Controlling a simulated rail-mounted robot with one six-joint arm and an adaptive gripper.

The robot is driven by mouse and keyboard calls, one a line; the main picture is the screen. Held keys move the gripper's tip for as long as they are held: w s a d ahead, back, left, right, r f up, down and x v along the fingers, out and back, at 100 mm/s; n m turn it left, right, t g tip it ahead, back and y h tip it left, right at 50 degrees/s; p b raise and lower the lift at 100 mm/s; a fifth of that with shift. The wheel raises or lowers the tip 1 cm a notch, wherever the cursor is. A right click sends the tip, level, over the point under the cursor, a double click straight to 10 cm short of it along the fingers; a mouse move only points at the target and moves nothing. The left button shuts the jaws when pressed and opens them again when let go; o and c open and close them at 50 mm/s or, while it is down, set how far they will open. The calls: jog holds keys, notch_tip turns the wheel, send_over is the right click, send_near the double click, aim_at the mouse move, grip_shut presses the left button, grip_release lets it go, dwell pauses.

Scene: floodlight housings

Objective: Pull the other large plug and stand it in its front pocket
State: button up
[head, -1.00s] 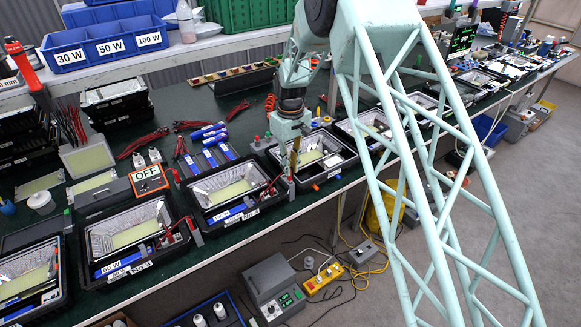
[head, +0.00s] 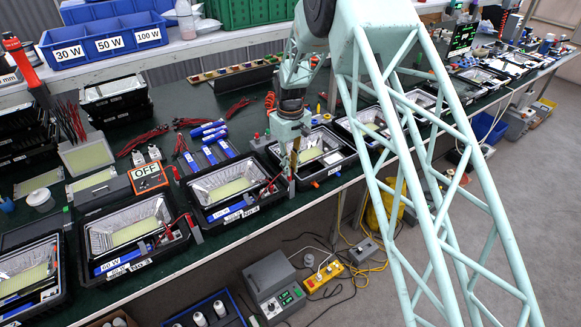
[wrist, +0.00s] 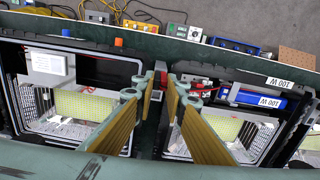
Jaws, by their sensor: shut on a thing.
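My gripper (head: 293,172) is low at the bench's front, between two black floodlight housings. In the wrist view its two fingers (wrist: 167,88) come close together on a slim grey piece, which I take for the large plug (wrist: 160,72). The fingers hide most of it. One housing (head: 232,190), labelled 100 W in the wrist view, is to the left in the head view, with red leads at its near corner. The other housing (head: 313,152) is to the right and partly behind my gripper. I cannot make out the front pocket or whether the plug is clear of its seat.
More open housings (head: 130,228) line the bench on both sides. An orange meter reading OFF (head: 148,176) stands behind.

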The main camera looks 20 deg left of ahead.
jog(key=shift+f, duration=0.1)
jog(key=o, duration=0.9)
notch_tip(320, 180, up, 12)
dwell(0.5)
dwell(0.9)
